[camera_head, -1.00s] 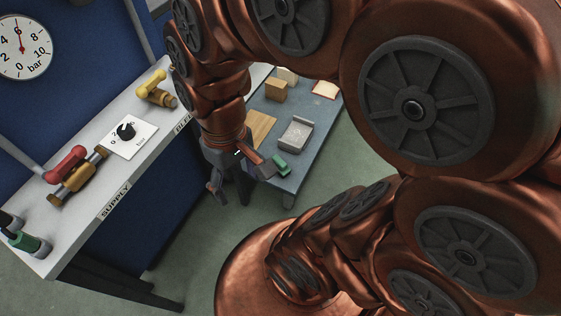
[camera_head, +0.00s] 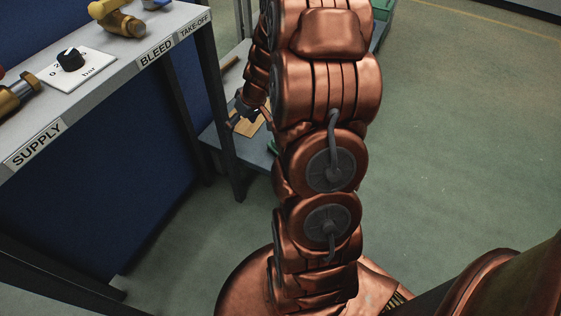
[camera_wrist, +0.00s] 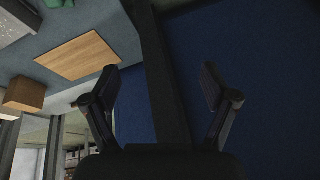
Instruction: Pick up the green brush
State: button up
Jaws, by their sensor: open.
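A green thing, likely the green brush (camera_head: 272,147), shows as a small piece on the low grey table, mostly hidden behind my arm in the head view. In the wrist view a green piece (camera_wrist: 60,3) is cut off by the top edge. My gripper (camera_head: 240,115) hangs near the wooden board, to the left of the green piece. In the wrist view my gripper (camera_wrist: 160,73) has its two dark fingers spread with nothing between them, facing a dark post and a blue panel.
The low grey table (camera_head: 225,148) carries a flat wooden board (camera_wrist: 78,56), a brown block (camera_wrist: 25,95) and a grey tray (camera_wrist: 15,20). The white valve bench (camera_head: 100,85) and its dark leg (camera_head: 222,120) stand close on the left. Green floor at right is clear.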

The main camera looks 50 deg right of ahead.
jog(key=d+f+b, duration=0.2)
jog(key=d+f, duration=0.3)
jog(key=f, duration=0.1)
jog(key=s+d+f+h+b, duration=0.1)
jog(key=d+f+b, duration=0.2)
jog(key=d+f, duration=0.3)
jog(key=s+d+f+m+h+b, duration=0.1)
jog(key=d+f+b, duration=0.2)
jog(key=d+f, duration=0.2)
jog(key=shift+s+d+f, duration=0.1)
jog(key=shift+d+f, duration=0.1)
jog(key=shift+f, duration=0.7)
jog(key=shift+s+d+f, duration=0.1)
jog(key=shift+d+f, duration=0.05)
jog(key=shift+f, duration=0.7)
jog(key=shift+w+d+f, duration=0.1)
jog(key=shift+f, duration=0.2)
jog(key=shift+w+b+x, duration=0.15)
jog(key=shift+b+x, duration=0.65)
jog(key=shift+x, duration=0.9)
jog(key=shift+w+b+x, duration=0.15)
jog(key=shift+b+x, duration=0.65)
jog(key=shift+x, duration=0.95)
jog(key=shift+r, duration=0.15)
